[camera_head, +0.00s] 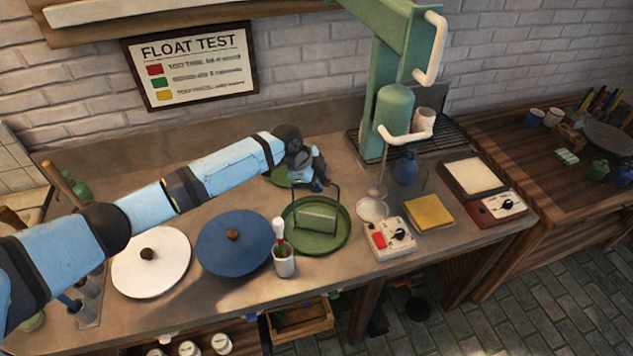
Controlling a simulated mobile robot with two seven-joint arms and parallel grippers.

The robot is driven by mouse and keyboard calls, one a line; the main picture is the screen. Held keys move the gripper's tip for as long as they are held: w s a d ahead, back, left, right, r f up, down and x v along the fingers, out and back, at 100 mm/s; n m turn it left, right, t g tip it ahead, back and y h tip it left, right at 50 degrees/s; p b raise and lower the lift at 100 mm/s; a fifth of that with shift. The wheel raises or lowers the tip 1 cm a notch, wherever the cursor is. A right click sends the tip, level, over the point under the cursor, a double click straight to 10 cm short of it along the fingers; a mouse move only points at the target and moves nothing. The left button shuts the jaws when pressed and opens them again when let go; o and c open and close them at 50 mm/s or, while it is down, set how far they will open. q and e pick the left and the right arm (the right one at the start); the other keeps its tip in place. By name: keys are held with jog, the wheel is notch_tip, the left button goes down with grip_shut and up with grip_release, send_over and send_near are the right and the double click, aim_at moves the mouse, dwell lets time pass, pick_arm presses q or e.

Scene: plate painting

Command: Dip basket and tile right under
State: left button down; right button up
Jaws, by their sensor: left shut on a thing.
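My left gripper (318,182) comes in from the left and is shut on the dark handle of the basket (338,206). A green block-like tile (316,217) shows under the handle, within the basket's frame. Both show over the round green tub (345,236). I cannot tell whether the basket touches the tub's bottom or hangs just above it. The fingertips and the top of the handle overlap, so the exact grip is hard to see. My right gripper is not in view.
A blue lid (215,246) and a white lid (150,275) lie left of the tub. A white cup with tools (284,265) stands in front. A control box (390,240), yellow pad (429,211) and green press (393,108) are to the right. A FLOAT TEST sign (191,66) hangs behind.

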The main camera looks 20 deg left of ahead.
pick_arm(q)
notch_tip(320, 180, up, 2)
jog(key=shift+r+p, duration=0.15)
jog(key=shift+p, duration=0.55)
jog(key=shift+r+p, duration=0.65)
jog(key=shift+r, duration=1.55)
dwell(0.4)
dwell(1.0)
